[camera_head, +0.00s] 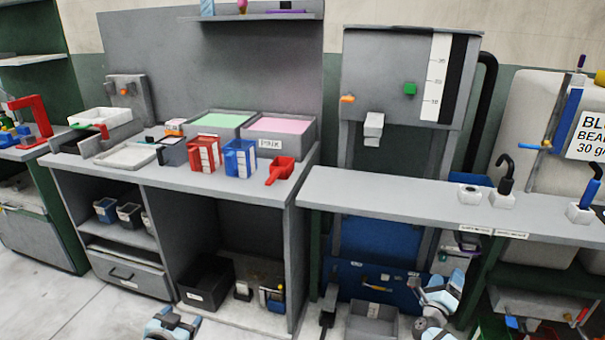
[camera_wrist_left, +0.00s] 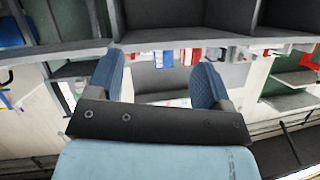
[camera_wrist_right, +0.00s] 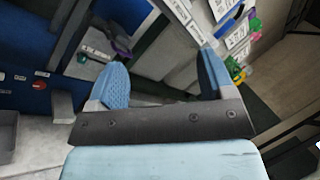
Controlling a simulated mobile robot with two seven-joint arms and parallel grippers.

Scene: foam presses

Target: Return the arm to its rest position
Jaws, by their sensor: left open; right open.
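My left arm shows as a light-blue part at the bottom edge of the head view (camera_head: 172,324), in front of the left workbench. My right arm shows as light-blue parts low on the right in the head view (camera_head: 440,297), below the front edge of the right counter. In the left wrist view my left gripper (camera_wrist_left: 158,80) has its two blue pads wide apart with nothing between them. In the right wrist view my right gripper (camera_wrist_right: 163,78) is also spread and empty. The fingertips are hard to make out in the head view.
The left workbench (camera_head: 170,178) holds green and pink trays, red and blue holders and a red scoop (camera_head: 280,169). Its lower shelf has a black bin (camera_head: 206,284). The right counter (camera_head: 400,200) carries small stands. A grey bin (camera_head: 372,323) sits below it. Floor at the left is clear.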

